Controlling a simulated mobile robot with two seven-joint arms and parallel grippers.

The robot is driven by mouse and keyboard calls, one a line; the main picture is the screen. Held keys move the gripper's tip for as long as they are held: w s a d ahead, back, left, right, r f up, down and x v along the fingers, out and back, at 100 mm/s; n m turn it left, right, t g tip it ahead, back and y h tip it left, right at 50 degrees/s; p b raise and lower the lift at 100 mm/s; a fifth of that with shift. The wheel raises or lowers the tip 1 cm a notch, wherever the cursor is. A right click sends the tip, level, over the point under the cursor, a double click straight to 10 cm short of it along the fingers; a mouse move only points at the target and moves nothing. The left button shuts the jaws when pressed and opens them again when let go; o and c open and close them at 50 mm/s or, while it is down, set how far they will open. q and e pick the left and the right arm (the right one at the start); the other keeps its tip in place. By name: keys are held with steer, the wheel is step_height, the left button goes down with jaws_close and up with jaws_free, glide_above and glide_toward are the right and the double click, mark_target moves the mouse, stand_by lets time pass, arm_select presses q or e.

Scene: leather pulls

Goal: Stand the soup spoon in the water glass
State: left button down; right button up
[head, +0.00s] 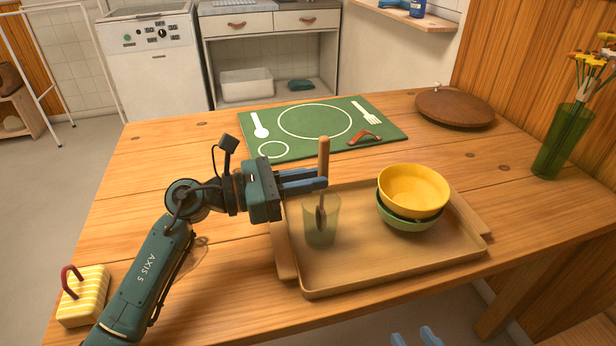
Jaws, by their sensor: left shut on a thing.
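The soup spoon (324,152) is upright, its wooden handle up and its dark bowl down. My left gripper (322,183) is shut on the spoon just below the handle's top part, above the water glass. The greenish, see-through water glass (309,233) stands upright on the left part of the wooden tray (375,275). The spoon's lower end shows through the glass and appears inside it. I cannot tell whether it touches the bottom. My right gripper (415,338) shows only its blue fingertips at the bottom edge, apart and with nothing visible between them.
A green placemat (290,150) with a leather pull (365,137) lies behind.

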arm_select(q)
steer(key=c, duration=1.3)
jaws_free()
steer(key=shift+c, duration=0.2)
steer(key=b+v, duration=0.1)
steer(key=v, duration=1.2)
